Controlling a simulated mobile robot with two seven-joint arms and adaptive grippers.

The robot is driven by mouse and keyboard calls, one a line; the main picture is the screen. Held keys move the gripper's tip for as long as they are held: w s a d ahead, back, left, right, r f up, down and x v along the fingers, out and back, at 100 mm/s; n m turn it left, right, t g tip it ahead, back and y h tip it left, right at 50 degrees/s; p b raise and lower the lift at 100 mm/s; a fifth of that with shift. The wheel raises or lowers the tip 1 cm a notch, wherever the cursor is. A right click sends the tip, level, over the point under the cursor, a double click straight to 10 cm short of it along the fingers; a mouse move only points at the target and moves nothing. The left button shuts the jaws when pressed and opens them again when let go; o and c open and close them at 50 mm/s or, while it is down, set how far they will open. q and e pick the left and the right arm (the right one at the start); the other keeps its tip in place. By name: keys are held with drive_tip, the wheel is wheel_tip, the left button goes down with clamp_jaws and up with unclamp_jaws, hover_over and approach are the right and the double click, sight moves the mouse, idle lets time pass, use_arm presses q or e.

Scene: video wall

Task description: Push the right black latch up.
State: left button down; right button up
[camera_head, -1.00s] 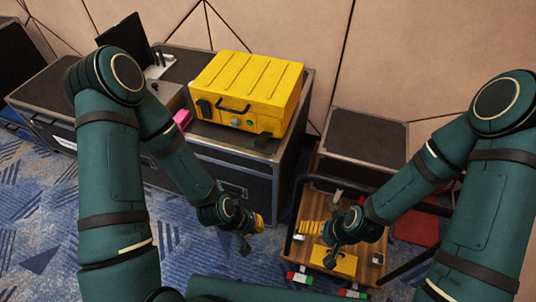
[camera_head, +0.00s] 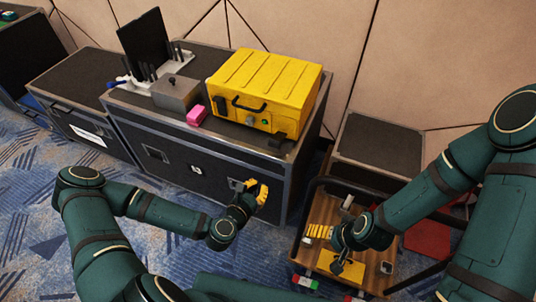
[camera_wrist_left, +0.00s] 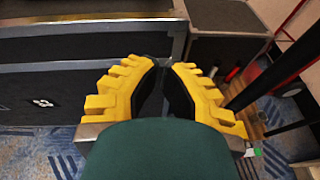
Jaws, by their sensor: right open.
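The yellow case (camera_head: 262,80) stands on a dark flight case. Its right black latch (camera_head: 278,140) hangs low at the right end of the front face. The left black latch (camera_head: 219,105) sits at the left end, with a black handle between them. My left gripper (camera_head: 261,192) is in front of the flight case, below the yellow case and apart from the latch. In the left wrist view its yellow fingers (camera_wrist_left: 162,72) come close together with nothing visible between them; whether they meet is unclear. My right gripper (camera_head: 340,266) is open above the wooden cart.
The flight case (camera_head: 160,150) front rises beside my left gripper. A pink block (camera_head: 197,116), a grey box (camera_head: 177,93) and a dark screen (camera_head: 143,42) stand left of the yellow case. The wooden cart (camera_head: 378,282) holds yellow pieces. Blue carpet is clear at the lower left.

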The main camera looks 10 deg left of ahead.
sight(278, 139)
use_arm(q)
drive_tip(key=shift+w+a+r+n+t+y, duration=0.2)
drive_tip(key=shift+a+n, duration=0.2)
drive_tip(key=shift+n, duration=0.15)
drive_tip(key=shift+w+a+r+n+t+y, duration=0.1)
drive_tip(key=shift+a+r+n+t+y, duration=0.1)
drive_tip(key=shift+a+n, duration=0.3)
drive_tip(key=shift+w+d, duration=0.1)
drive_tip(key=b+x, duration=0.1)
drive_tip(key=x, duration=0.8)
drive_tip(key=shift+w+d+f+b, duration=0.1)
drive_tip(key=shift+w+f+b, duration=0.15)
drive_tip(key=shift+b, duration=0.1)
drive_tip(key=shift+w+d+r, duration=0.1)
drive_tip(key=shift+w+r, duration=0.6)
drive_tip(key=shift+r, duration=0.35)
drive_tip(key=shift+w+d+r, duration=0.1)
drive_tip(key=shift+w+r, duration=0.25)
drive_tip(key=shift+r, duration=0.4)
